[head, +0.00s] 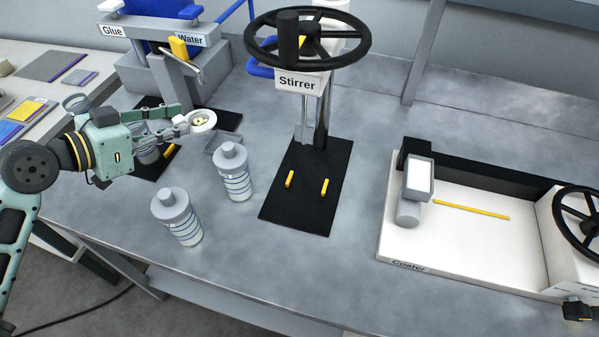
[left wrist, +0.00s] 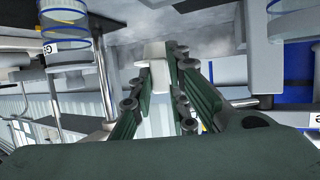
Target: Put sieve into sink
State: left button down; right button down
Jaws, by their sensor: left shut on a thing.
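The sieve (head: 203,121), a small round white cup with yellowish bits in it, is at the tips of my left gripper (head: 184,125). The gripper is shut on it and holds it up above the bench at the left. In the left wrist view a white part of the sieve (left wrist: 154,52) shows between the fingertips (left wrist: 160,72). A small grey open basin (head: 212,143), which looks like the sink, is on the bench just below and right of the sieve, partly hidden by a bottle. A dark part at the lower right edge may be my right gripper (head: 577,310); its jaws are unclear.
Two grey-capped bottles (head: 234,175) (head: 178,218) stand in front of the basin. The Glue and Water dispenser (head: 165,45) stands behind, with the Stirrer (head: 302,82) and its black mat (head: 305,210) to the right. The Coater (head: 470,245) is farther right.

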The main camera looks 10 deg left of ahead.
pick_arm(q)
notch_tip(320, 180, down, 10)
jog(key=shift+p, duration=0.35)
dwell(0.4)
jog(key=shift+f, duration=0.2)
jog(key=c, duration=1.7)
grip_release()
jog(key=shift+r, duration=0.1)
